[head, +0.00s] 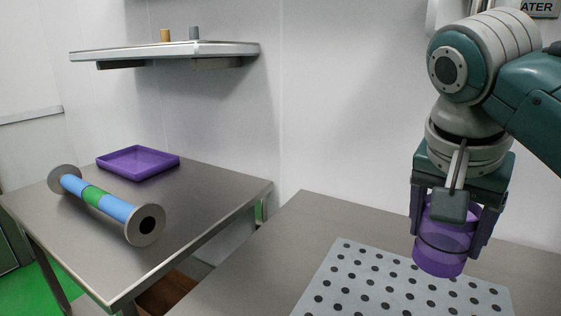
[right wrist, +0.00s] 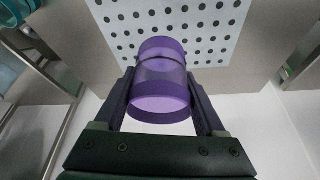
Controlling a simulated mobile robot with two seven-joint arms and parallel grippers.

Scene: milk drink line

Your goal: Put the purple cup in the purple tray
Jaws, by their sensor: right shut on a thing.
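The purple cup (head: 440,258) is held between the fingers of my right gripper (head: 450,225), which is shut on it. The cup hangs above the perforated mat at the right of the head view. In the right wrist view the cup (right wrist: 160,80) sits between the two dark fingers of the right gripper (right wrist: 160,98), with the mat beyond it. The purple tray (head: 138,163) lies on the left table in the head view, far from the gripper, and looks empty. My left gripper is not in view.
A blue and green roller with grey end discs (head: 95,198) lies on the left table (head: 190,215), in front of the tray. A gap parts this table from the right table (head: 300,215), which bears the grey dotted mat (head: 345,262). A wall shelf (head: 165,50) holds two small cylinders.

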